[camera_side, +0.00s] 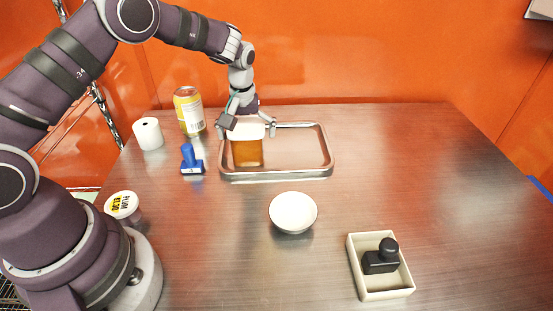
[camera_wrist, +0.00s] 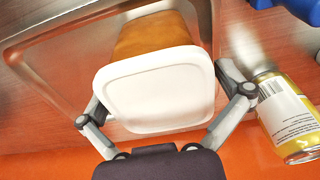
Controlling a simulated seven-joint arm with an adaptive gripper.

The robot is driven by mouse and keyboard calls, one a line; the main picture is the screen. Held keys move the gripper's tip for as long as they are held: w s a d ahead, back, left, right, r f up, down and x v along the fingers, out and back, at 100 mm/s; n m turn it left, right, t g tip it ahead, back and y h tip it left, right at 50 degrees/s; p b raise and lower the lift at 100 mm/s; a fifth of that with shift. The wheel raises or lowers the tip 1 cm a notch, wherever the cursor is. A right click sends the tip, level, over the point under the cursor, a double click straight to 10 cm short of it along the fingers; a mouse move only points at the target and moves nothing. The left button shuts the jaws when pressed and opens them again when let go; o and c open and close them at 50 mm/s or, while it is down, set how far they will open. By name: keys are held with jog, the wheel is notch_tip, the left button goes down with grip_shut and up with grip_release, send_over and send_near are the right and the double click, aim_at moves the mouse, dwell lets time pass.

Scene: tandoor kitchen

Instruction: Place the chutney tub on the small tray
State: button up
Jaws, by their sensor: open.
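The chutney tub (camera_side: 248,153), orange-brown with a white lid, stands upright inside the left part of the shallow metal tray (camera_side: 290,174). In the wrist view, the white lid of the tub (camera_wrist: 158,92) fills the middle, with the tray (camera_wrist: 45,82) around and beyond it. My gripper (camera_side: 248,126) is above the tub, its open fingers on either side of the lid. In the wrist view the fingers of my gripper (camera_wrist: 160,100) look spread around the lid; whether either touches it I cannot tell.
A yellow can (camera_side: 189,111), a white roll (camera_side: 148,133) and a blue stamp (camera_side: 191,160) stand left of the tray. A labelled tub (camera_side: 122,206) is by my base. A white bowl (camera_side: 293,212) and a cream box (camera_side: 355,270) holding a black stamp (camera_side: 381,259) are in front. The right side is clear.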

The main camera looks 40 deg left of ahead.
jog(key=r, duration=0.4)
jog(key=s+d+r, duration=0.1)
jog(key=r, duration=0.7)
jog(key=shift+s+d, duration=0.15)
jog(key=s+d+r+m+t, duration=0.2)
jog(key=s+m, duration=0.2)
jog(key=s, duration=0.4)
jog(key=s+d+r+m+t+h, duration=0.1)
jog(key=s+d+r+m+t, duration=0.1)
jog(key=s+m, duration=0.3)
jog(key=s+r, duration=0.1)
jog(key=s, duration=0.3)
jog(key=shift+s, duration=0.2)
